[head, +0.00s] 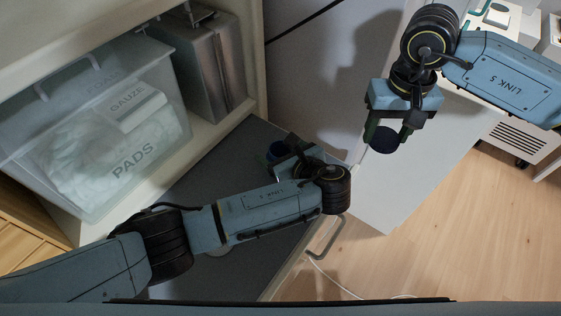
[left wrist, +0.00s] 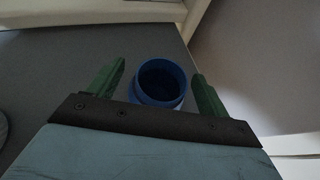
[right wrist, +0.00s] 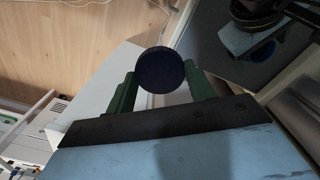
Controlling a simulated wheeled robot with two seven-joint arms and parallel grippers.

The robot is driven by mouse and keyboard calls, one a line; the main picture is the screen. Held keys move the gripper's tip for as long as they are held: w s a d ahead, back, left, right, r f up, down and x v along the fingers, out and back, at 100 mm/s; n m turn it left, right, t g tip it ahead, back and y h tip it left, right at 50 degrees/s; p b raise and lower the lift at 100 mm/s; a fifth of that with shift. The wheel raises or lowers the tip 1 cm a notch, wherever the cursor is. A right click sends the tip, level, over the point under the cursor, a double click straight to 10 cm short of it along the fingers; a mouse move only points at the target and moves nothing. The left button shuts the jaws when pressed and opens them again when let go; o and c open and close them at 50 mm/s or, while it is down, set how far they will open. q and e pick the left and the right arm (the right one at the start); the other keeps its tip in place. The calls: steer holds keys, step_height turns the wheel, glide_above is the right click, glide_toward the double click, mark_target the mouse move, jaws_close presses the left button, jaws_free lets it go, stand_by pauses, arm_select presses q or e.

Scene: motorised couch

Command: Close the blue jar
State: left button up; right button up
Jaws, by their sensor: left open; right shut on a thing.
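The blue jar (head: 276,152) stands on the grey surface, mostly hidden behind my left gripper (head: 284,148) in the head view. In the left wrist view the jar (left wrist: 162,98) is uncovered, with its round mouth facing the camera. The open green fingers of my left gripper (left wrist: 160,74) are on either side of it, with visible gaps. My right gripper (head: 388,134) is shut on a dark blue round lid (head: 383,141), held in the air to the right of the jar. The lid (right wrist: 160,70) shows between the fingers in the right wrist view.
A clear bin of pads and gauze (head: 100,130) and a grey folder-like box (head: 205,70) sit in the shelf at left. A white surface (head: 395,190) lies below the lid. A metal handle (head: 328,240) is on the front edge. Wooden floor is at lower right.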

arm_select(q)
steer(key=shift+w, duration=0.1)
steer(key=c, duration=1)
steer(key=shift+c, duration=0.2)
